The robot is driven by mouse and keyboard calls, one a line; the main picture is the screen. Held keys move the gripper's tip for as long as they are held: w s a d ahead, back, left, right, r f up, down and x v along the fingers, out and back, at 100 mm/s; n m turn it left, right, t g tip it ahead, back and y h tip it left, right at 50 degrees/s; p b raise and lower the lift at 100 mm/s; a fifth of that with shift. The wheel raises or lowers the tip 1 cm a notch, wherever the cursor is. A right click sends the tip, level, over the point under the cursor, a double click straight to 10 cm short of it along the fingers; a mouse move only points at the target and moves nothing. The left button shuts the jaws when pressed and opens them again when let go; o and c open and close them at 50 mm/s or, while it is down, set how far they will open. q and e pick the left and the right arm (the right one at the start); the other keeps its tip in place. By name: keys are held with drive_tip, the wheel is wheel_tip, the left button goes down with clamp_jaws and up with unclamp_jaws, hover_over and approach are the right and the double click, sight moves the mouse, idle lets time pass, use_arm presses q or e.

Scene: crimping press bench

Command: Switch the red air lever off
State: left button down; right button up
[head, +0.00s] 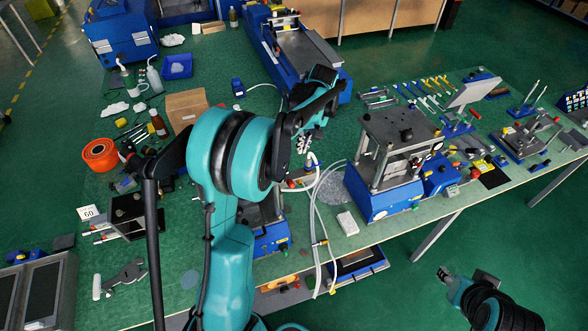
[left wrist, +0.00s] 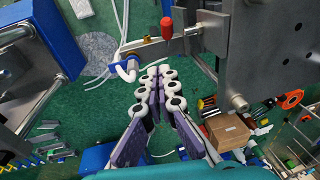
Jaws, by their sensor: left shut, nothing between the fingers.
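The red air lever appears as a short red piece (left wrist: 166,28) on a metal valve body at the top of the left wrist view. A blue elbow fitting (left wrist: 128,65) with a white hose sits beside it. In the head view a small red part (head: 291,184) shows near the white hoses, partly hidden by my arm. My left gripper (head: 303,143) is shut and empty; its fingertips (left wrist: 156,76) are just below the valve in the wrist view, apart from the red piece. My right gripper (head: 443,273) is low at the right, off the bench; its fingers are too small to read.
A blue-based press (head: 386,205) stands right of my left gripper; a metal plate (left wrist: 266,50) is close at the right in the wrist view. White hoses (head: 318,225) hang over the front edge. A cardboard box (head: 186,105) and orange spool (head: 100,154) lie left.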

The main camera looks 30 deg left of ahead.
use_arm(q)
approach(289, 182)
drive_tip(key=w+a+f, duration=0.1)
drive_tip(key=w+f, duration=0.3)
drive_tip(key=shift+s+f, duration=1.25)
drive_tip(key=shift+f, duration=0.15)
drive_tip(key=b, duration=0.1)
drive_tip(key=s+f+b, duration=0.1)
drive_tip(key=shift+d+f+t+y+b, duration=0.3)
drive_tip(key=shift+d+y+b, duration=0.05)
drive_tip(key=shift+y, duration=0.05)
drive_tip(key=shift+s+d+f+b, duration=0.1)
drive_tip(key=shift+d+b, duration=0.05)
drive_tip(key=shift+b, duration=0.2)
drive_tip(key=shift+s+d+t+y, duration=0.1)
drive_tip(key=shift+s+t+y, duration=0.05)
drive_tip(key=shift+t+y, duration=0.2)
